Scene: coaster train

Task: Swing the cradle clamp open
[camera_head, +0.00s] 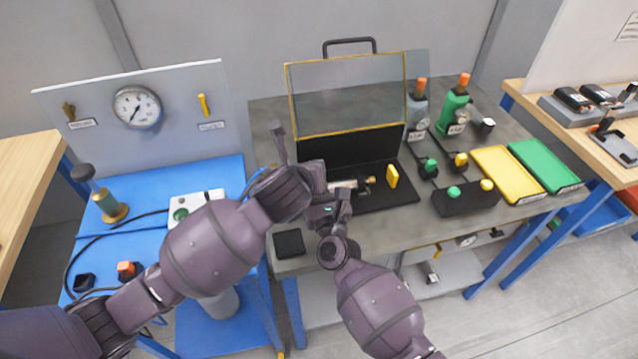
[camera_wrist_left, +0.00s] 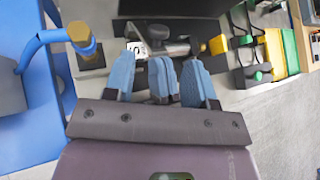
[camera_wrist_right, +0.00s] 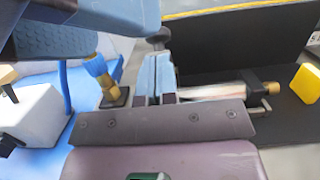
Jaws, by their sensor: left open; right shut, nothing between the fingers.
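The cradle clamp is small and mostly hidden behind my grippers. Its silvery cylinder (camera_head: 345,185) with a brass end lies on the black tray (camera_head: 400,193) in the head view. The cylinder (camera_wrist_left: 180,49) also shows beyond my fingers in the left wrist view, and right of them in the right wrist view (camera_wrist_right: 208,91). A black knob (camera_wrist_right: 158,38) stands just behind my right fingertips. My left gripper (camera_wrist_left: 161,78) is open. My right gripper (camera_wrist_right: 155,75) is shut and empty, with its fingers showing between the left fingers. I cannot tell whether the clamp is open.
A yellow block (camera_head: 392,176) stands right of the cylinder. A clear yellow-framed cover (camera_head: 347,95) is raised behind. A brass fitting on a blue hose (camera_wrist_left: 82,36) is close left of my grippers. A black box (camera_head: 465,200) and yellow tray (camera_head: 505,172) lie to the right.

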